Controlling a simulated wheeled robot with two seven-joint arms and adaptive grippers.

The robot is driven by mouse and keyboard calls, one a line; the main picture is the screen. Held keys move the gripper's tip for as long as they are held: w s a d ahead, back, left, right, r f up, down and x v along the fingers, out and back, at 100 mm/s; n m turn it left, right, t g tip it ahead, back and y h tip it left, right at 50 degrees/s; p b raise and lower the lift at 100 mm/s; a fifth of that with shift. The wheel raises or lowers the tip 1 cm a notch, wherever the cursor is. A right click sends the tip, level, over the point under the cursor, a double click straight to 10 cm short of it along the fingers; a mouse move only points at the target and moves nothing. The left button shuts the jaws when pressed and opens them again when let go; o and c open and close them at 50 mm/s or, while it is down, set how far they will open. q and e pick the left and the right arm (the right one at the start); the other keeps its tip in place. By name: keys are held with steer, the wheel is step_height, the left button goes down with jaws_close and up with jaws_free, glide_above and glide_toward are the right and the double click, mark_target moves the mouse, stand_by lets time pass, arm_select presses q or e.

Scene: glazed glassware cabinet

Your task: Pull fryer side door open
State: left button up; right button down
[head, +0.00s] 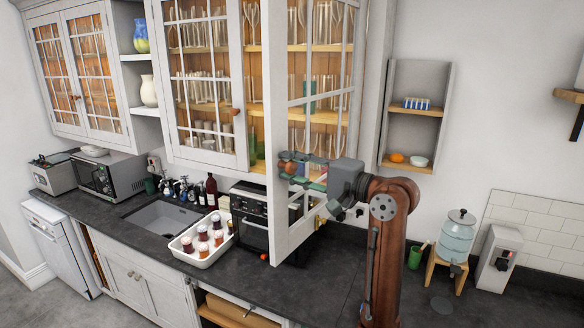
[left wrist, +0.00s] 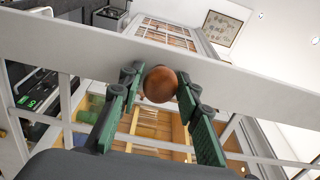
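The white glazed cabinet door (head: 278,222) above the black appliance stands swung out from its cabinet, with glassware shelves showing behind it. My left gripper (head: 297,170) is at this door in the head view, its arm rising from below at the right. In the left wrist view, the green fingers of my left gripper (left wrist: 161,86) lie on both sides of a round brown knob (left wrist: 160,84) on the door's white frame (left wrist: 75,40). The fingers appear closed against the knob. The exact contact is partly hidden. My right gripper is not in view.
A black oven-like appliance (head: 251,216) stands on the dark counter (head: 275,293) below the door. A white tray (head: 202,252) of dark red jars is left of it. The neighbouring glazed door (head: 241,130) is shut. A glass dispenser (head: 457,238) stands at the right.

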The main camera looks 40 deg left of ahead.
arm_select(q)
steer(key=shift+o, duration=1.1)
steer(key=shift+d, duration=0.35)
steer(key=d, duration=1.1)
steer(key=shift+d, duration=0.2)
steer(key=shift+s+a, duration=0.1)
